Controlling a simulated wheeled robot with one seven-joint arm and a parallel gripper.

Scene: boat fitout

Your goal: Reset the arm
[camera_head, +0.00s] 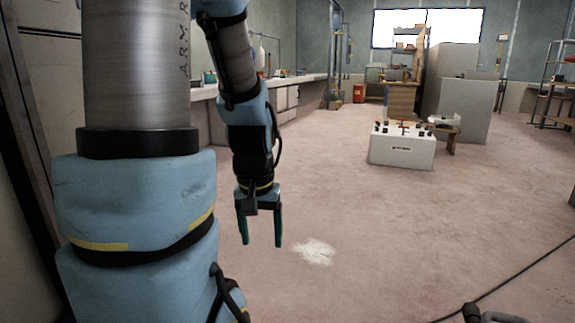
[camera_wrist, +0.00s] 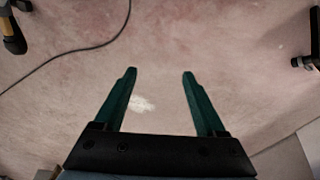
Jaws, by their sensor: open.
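My gripper (camera_head: 260,240) hangs from my blue and grey arm left of the middle in the head view, fingers pointing down above the floor. In the wrist view the two dark green fingers of my gripper (camera_wrist: 160,72) are spread apart with nothing between them but bare floor below. The near part of my arm fills the left side of the head view and hides what is behind it.
A white box (camera_head: 402,150) with small dark items on top stands on the floor ahead. A white patch (camera_head: 316,252) marks the floor. A dark cable (camera_head: 515,278) runs at lower right. A workbench (camera_head: 290,84) lines the back left. The middle floor is clear.

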